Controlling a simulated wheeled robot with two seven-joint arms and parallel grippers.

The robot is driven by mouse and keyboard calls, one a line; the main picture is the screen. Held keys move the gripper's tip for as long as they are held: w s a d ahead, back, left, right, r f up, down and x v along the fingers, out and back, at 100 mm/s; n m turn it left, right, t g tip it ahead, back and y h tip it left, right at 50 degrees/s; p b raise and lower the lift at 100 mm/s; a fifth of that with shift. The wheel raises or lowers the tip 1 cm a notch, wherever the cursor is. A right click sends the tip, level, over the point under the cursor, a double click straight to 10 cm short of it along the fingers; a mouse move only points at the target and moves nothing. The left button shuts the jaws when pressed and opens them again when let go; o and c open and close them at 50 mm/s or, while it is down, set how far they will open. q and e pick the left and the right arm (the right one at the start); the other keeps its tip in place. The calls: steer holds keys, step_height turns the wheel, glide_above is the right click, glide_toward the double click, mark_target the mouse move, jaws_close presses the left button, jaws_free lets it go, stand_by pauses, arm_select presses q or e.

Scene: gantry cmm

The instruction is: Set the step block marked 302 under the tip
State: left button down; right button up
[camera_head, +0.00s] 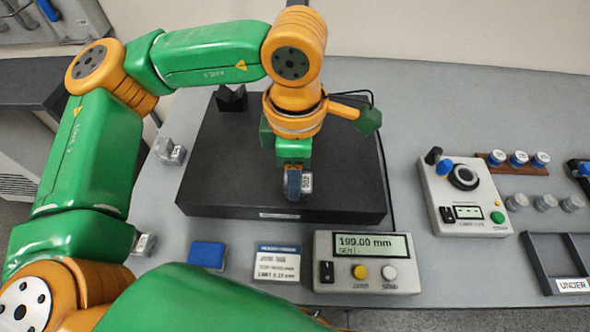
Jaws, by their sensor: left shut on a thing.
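My left gripper (293,190) reaches down from above over the dark granite plate (230,200). It is shut on a small metal block whose white label (306,182) shows beside the fingers. The label stands sideways and I cannot read it surely as 302. The gripper hides most of the block, and I cannot tell whether the block touches the plate. The measuring tip is not visible; my arm covers the middle of the plate. Two other labelled metal blocks, one at the upper left (170,152) and one lower (144,244), rest on the table left of the plate. My right gripper is not in view.
A readout box (367,262) showing 199.00 mm stands in front of the plate, beside a printed card (277,263) and a blue pad (207,255). A control box (463,195), several round weights and a dark tray (545,262) lie to the right.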

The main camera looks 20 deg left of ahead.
arm_select(q)
steer(key=shift+f, duration=0.2)
steer(key=shift+c, duration=1.2)
jaws_free()
steer(key=shift+o, duration=0.2)
steer(key=shift+o, duration=1)
steer(key=shift+r, duration=0.15)
step_height(320, 180, up, 7)
steer(key=p, duration=0.4)
steer(key=shift+p, duration=0.35)
